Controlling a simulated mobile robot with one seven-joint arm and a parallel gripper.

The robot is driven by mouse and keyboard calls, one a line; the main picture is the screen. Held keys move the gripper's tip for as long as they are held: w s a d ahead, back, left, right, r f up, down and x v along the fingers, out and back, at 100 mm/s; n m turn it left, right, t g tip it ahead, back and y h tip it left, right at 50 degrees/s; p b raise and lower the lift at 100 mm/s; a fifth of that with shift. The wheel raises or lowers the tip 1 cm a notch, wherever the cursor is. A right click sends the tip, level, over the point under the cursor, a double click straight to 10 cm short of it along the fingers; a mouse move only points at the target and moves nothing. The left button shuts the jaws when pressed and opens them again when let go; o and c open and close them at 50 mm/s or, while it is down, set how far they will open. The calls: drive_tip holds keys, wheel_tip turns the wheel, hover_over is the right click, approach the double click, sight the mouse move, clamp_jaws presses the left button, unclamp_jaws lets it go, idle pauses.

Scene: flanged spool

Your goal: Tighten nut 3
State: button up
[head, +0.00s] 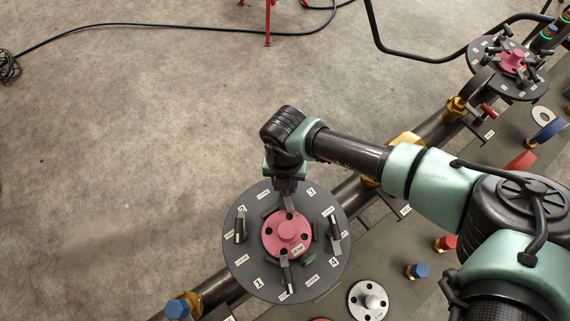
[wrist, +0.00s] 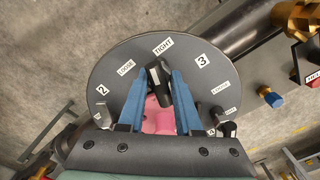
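The dark round flange (head: 240,266) carries the numbers 1 to 4 and has LOOSE and TIGHT labels around a pink hub (head: 285,234). Several dark lever-like nuts stand on it. The lever (wrist: 156,82) at the top of the ring lies between numbers 2 and 3. LOOSE is to its left and TIGHT to its right in the wrist view. My gripper (wrist: 160,74) has its blue fingers on either side of this lever. The gap is narrow, but I cannot tell whether both fingers press on it. In the head view my gripper (head: 287,187) hides part of the lever.
A second flange (head: 478,70) with levers and a pink hub is at the upper right. A dark pipe (head: 350,195) and a grey panel with red knobs (head: 446,243) and blue knobs (head: 418,270) run alongside. The concrete floor at left is clear except for a cable.

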drive_tip(key=shift+n, duration=0.3)
drive_tip(key=shift+n+b, duration=0.3)
drive_tip(key=shift+n, duration=0.7)
wheel_tip(320, 180, up, 7)
drive_tip(key=p, duration=0.6)
